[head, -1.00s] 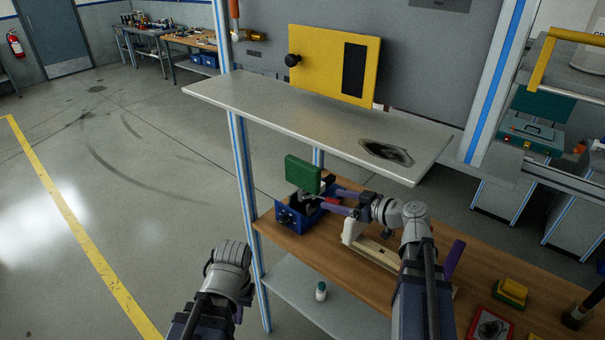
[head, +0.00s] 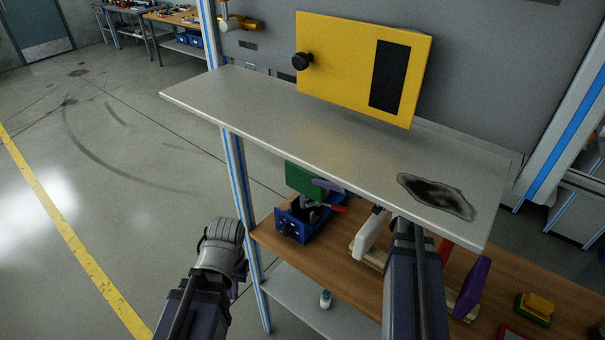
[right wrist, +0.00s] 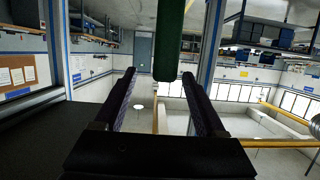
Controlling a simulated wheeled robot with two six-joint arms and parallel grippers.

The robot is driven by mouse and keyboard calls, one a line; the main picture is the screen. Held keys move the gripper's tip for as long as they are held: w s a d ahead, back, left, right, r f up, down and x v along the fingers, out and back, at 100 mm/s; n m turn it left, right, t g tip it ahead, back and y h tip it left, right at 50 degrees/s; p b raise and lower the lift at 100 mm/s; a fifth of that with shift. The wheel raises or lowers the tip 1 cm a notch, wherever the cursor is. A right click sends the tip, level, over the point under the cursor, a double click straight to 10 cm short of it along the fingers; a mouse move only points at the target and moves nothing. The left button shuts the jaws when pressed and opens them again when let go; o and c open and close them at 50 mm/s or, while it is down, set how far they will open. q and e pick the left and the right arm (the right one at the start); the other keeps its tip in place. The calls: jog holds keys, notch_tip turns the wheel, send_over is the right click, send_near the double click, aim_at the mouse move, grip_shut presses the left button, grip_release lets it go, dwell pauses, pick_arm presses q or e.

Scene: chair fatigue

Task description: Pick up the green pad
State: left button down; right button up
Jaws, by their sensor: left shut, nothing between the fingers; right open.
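The green pad (head: 303,180) is a dark green block standing upright at the blue vise-like box (head: 296,227), partly hidden by the metal shelf above. In the right wrist view the pad (right wrist: 170,40) shows edge-on as a vertical strip between the finger lines. My right gripper (right wrist: 160,76) is open, its two dark fingers on either side of the pad's lower end. Contact cannot be told. In the head view one purple finger overlaps the pad's right end; the rest of that hand is hidden under the shelf. My left gripper (head: 234,289) is shut and empty, low beside the bench's left post.
The metal shelf (head: 300,115) with a dark stain overhangs the wooden bench (head: 375,275). A yellow panel (head: 350,65) is behind it. A red-handled tool lies by the vise. A purple block (head: 472,287) and a yellow-green sponge (head: 535,307) are at right. Floor at left is free.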

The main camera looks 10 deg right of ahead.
aim_at(305, 172)
jog(key=shift+w+a+f, duration=0.15)
jog(key=shift+w+a, duration=0.2)
jog(key=shift+w, duration=0.15)
jog(key=shift+b+x, duration=0.4)
jog(key=shift+x, duration=0.4)
jog(key=shift+a+b+x, duration=0.25)
jog(key=shift+b+x, duration=0.35)
jog(key=shift+x, duration=1.95)
jog(key=shift+s, duration=0.2)
grip_shut()
jog(key=shift+r, duration=0.2)
